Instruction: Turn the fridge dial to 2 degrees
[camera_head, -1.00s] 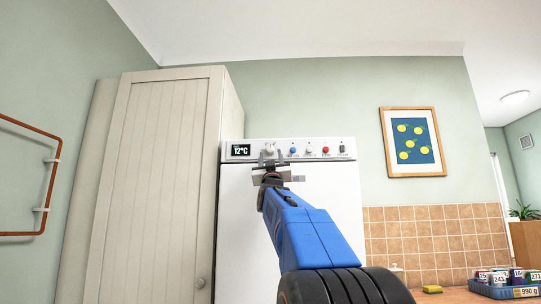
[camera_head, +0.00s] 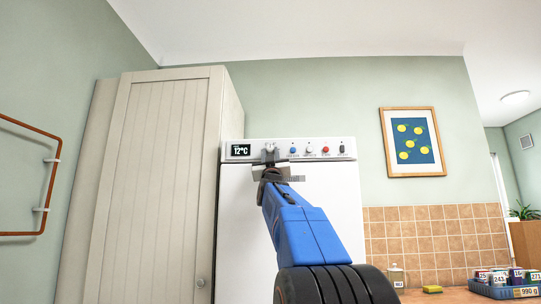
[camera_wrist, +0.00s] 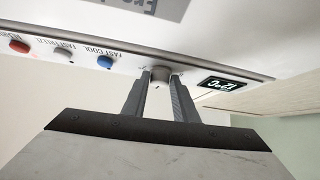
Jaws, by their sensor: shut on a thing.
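The fridge (camera_head: 318,200) is white, with a control panel along its top. Its dial (camera_wrist: 160,74) is a small pale round knob, seen in the wrist view between my two fingertips; in the head view my gripper mostly covers it. My gripper (camera_head: 270,154) is shut on the dial, one finger on each side, as the wrist view (camera_wrist: 160,80) also shows. The dark display (camera_head: 240,150) just left of the dial reads 12°C. It appears upside down in the wrist view (camera_wrist: 221,84).
A blue button (camera_head: 293,150), a white one, a red one (camera_head: 325,150) and a dark switch (camera_head: 342,149) sit right of the dial. A tall cream cupboard (camera_head: 155,190) stands close on the left. A copper pipe (camera_head: 52,180) runs on the left wall.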

